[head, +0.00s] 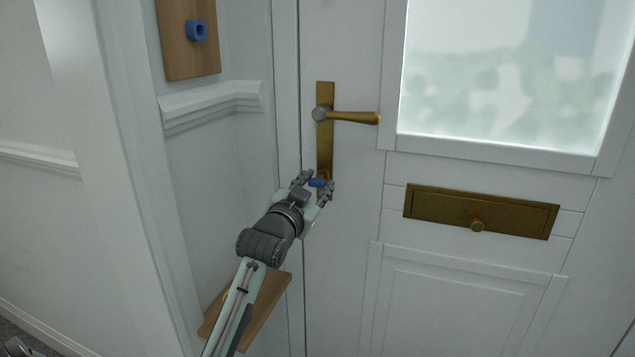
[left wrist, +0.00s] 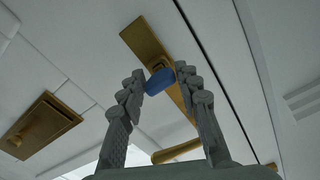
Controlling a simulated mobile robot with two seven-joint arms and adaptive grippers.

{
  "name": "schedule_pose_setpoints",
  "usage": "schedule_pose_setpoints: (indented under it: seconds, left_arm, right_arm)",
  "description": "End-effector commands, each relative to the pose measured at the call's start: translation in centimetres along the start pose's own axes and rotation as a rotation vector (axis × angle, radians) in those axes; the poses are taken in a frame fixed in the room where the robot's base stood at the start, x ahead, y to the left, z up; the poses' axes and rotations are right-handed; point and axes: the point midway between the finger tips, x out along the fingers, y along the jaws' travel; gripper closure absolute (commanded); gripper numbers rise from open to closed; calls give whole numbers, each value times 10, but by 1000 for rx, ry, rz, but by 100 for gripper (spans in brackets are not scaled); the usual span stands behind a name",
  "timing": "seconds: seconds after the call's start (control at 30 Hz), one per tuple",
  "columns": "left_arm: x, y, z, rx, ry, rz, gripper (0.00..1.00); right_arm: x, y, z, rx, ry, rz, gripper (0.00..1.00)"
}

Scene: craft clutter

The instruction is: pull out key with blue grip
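The key with the blue grip (head: 317,183) is at the lower part of the brass lock plate (head: 325,146) on the white door. Its blue grip also shows in the left wrist view (left wrist: 160,82), in front of the brass plate (left wrist: 146,38). The key's metal shank is hidden or too small to make out. My left gripper (head: 316,184) has one finger on each side of the blue grip. In the left wrist view the grip fills the gap between the fingertips and appears to touch both. My right gripper is not in view.
A brass lever handle (head: 352,117) sits just above the key. A brass letter plate (head: 440,206) with a knob is to the right. A wooden board (head: 188,62) with a blue ring (head: 197,30) hangs upper left. A wooden board (head: 268,312) is below, partly behind my arm.

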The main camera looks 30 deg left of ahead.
Motion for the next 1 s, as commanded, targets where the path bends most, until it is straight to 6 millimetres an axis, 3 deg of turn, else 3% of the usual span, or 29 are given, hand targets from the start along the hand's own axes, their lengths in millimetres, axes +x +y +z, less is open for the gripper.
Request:
schedule_pose_setpoints:
  seconds: [0.03,0.17,0.2,0.43,1.0]
  left_arm:
    - [0,0,0,0,0,0,77]
    - [0,0,0,0,0,0,93]
    - [0,0,0,0,0,0,72]
    - [0,0,0,0,0,0,100]
    - [-8,0,0,0,0,0,100]
  right_arm:
    - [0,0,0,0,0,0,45]
    - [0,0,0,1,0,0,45]
    - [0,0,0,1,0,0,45]
    - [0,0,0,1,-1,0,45]
    - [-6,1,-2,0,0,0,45]
